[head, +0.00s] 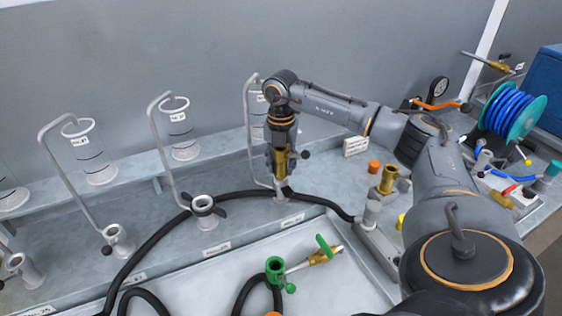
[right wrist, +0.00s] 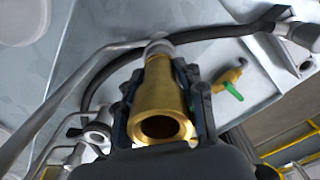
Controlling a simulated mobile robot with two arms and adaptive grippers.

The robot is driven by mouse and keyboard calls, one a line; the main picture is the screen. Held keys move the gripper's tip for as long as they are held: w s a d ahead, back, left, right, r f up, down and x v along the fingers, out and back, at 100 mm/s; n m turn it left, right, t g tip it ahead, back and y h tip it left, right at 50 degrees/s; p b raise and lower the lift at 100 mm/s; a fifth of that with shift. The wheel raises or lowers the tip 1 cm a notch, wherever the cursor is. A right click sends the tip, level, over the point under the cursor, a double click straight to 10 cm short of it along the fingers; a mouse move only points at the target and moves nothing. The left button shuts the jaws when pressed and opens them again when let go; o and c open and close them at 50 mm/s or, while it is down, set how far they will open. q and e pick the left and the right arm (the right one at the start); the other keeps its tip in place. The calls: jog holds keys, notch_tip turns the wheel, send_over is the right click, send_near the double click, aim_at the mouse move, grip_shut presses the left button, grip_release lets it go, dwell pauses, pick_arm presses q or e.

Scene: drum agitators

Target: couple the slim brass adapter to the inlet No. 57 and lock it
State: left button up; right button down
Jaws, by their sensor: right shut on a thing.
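My right gripper (head: 282,163) is shut on a brass adapter (head: 280,164) and holds it upright. In the right wrist view the brass adapter (right wrist: 160,105) shows its wide open mouth towards the camera and its narrow end away. That narrow end lines up with a pale grey inlet stub (right wrist: 158,46), also in the head view (head: 281,194). Whether the two touch or are seated cannot be told. A label (head: 292,220) lies in front of this inlet, its number too small to read. A dark lever knob (head: 304,154) shows beside the gripper. My left gripper is not in view.
Another inlet (head: 204,206) with dark levers stands to the left. A green coupling (head: 275,268) and a brass valve (head: 320,256) lie in the front tray. Another brass fitting (head: 389,180) stands at right.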

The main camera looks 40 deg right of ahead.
jog(key=shift+s+f+b, duration=0.1)
jog(key=shift+f+b, duration=0.25)
jog(key=shift+f, duration=0.3)
dwell(0.9)
jog(key=c, duration=0.7)
grip_release()
jog(key=shift+o, duration=0.3)
notch_tip(320, 180, up, 17)
jog(key=p, duration=1.3)
